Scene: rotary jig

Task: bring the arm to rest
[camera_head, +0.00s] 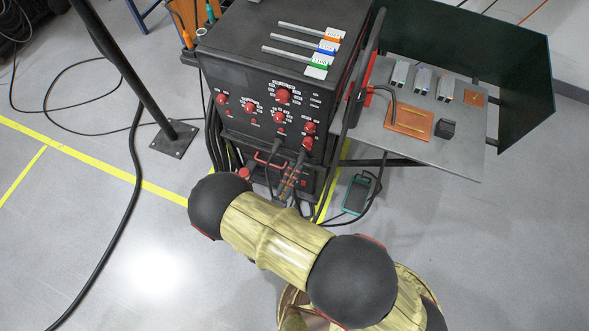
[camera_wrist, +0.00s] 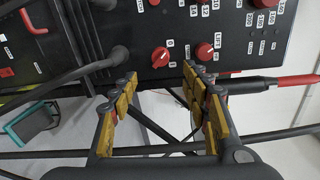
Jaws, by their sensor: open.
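My gripper (camera_wrist: 158,80) shows in the wrist view with its two yellow-padded fingers spread apart. Nothing is between them. Beyond the fingertips is the front panel of a black machine (camera_wrist: 125,22) with red knobs; I cannot tell the exact gap. In the head view my arm (camera_head: 265,235), with pale yellow links and dark rounded joints, crosses the lower middle in front of the same machine (camera_head: 225,75). My gripper cannot be made out in the head view.
A grey side table (camera_head: 455,152) carries a copper-coloured plate (camera_head: 410,121) and small blocks. A dark green screen (camera_head: 525,60) stands behind it. Cables hang from the machine's front. A teal-edged pedal (camera_head: 357,195) lies on the floor. Open floor extends at lower left and right.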

